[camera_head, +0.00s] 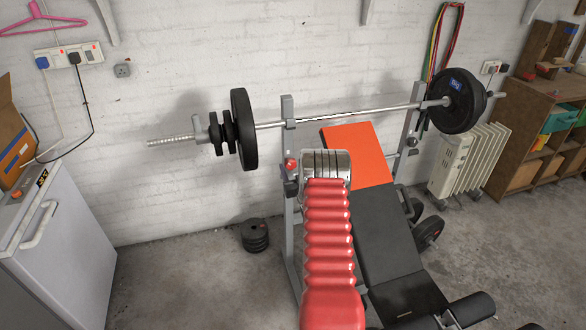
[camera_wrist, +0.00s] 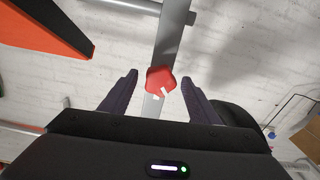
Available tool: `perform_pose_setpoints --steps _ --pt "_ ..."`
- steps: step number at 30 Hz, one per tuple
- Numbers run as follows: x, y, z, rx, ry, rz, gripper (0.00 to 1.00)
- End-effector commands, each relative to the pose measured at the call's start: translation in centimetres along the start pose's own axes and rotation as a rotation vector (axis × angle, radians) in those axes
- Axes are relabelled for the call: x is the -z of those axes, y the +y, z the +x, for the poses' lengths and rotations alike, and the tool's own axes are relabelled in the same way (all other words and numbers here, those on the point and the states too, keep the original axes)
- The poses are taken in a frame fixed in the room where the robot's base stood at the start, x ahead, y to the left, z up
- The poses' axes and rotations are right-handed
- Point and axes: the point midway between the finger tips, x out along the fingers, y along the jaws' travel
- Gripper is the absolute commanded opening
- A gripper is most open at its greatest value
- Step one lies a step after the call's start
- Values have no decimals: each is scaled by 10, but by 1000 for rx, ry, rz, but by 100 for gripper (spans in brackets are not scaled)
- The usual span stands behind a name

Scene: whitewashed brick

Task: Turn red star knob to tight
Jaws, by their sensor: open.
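The red star knob (camera_wrist: 160,78) sits on the grey metal upright (camera_wrist: 172,42) of the weight bench. In the wrist view a white mark shows on its lower right part, and another white mark lies just below it on the left; the two do not line up. In the head view the knob (camera_head: 291,164) is a small red spot left of my arm's silver end. My gripper (camera_wrist: 159,80) is open, with one dark finger on each side of the knob in the picture and a visible gap on both sides. I cannot tell the remaining depth between fingertips and knob.
A loaded barbell (camera_head: 345,116) rests across the uprights above the knob. The bench's orange pad (camera_head: 357,155) is to the right; it also shows in the wrist view (camera_wrist: 38,28). Stacked plates (camera_head: 255,235) stand on the floor at left. A white brick wall (camera_head: 190,60) is behind.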

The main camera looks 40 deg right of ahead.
Motion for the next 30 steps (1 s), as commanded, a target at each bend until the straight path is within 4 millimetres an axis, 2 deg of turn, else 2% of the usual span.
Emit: perform_pose_setpoints --steps 2,18,19,30 --pt "0 0 0 0 0 0 54" --pt "0 0 0 -1 1 0 16" --pt "0 5 2 -1 2 -1 15" --pt "1 1 0 -2 1 56 15"
